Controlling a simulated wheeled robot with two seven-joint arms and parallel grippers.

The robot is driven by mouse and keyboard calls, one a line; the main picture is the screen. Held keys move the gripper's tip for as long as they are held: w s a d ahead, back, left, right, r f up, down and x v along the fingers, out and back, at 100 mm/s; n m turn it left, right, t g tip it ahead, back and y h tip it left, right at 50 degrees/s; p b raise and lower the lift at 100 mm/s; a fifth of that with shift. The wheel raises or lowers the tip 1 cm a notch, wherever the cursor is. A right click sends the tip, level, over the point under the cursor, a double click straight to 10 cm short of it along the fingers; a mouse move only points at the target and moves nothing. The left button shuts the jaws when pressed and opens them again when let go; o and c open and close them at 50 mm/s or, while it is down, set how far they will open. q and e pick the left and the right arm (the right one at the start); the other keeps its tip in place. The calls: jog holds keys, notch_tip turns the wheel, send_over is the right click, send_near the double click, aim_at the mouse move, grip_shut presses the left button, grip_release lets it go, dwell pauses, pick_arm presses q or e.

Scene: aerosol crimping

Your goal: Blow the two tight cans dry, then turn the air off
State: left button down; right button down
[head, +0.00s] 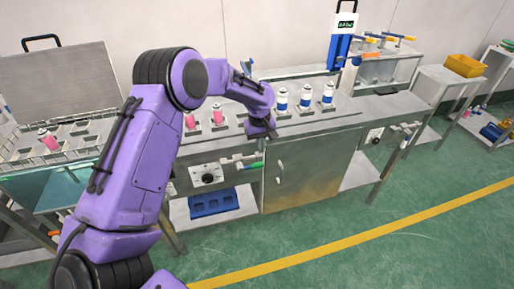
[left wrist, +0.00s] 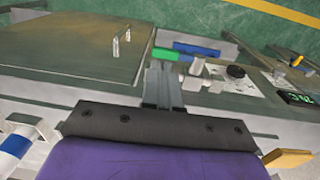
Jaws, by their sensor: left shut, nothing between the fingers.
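Two pink-and-white cans (head: 190,118) (head: 217,115) stand upright on the bench, left of my left gripper in the head view. Three blue-and-white cans (head: 282,100) (head: 306,97) (head: 327,95) stand to its right. I cannot tell by sight which cans are tight or wet. A green lever (head: 250,166) on a pipe fitting sits at the bench front; it also shows in the left wrist view (left wrist: 165,55). My left gripper (head: 270,137) points down at the bench's front edge. In the left wrist view its fingers (left wrist: 162,72) are together and empty, close by the lever; contact is unclear.
A wire-racked water bath (head: 20,150) with a pink can (head: 48,139) stands at left, its lid raised. A blue crate (head: 214,202) lies below. A yellow bin (head: 464,65) sits on the right-hand table.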

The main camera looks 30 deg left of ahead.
pick_arm(q)
notch_tip(320, 180, up, 6)
send_over(256, 165)
jog(key=shift+w+f, duration=0.15)
jog(key=shift+f, duration=0.15)
pick_arm(e)
jog(key=shift+r, duration=0.45)
pick_arm(q)
jog(key=shift+f, duration=0.15)
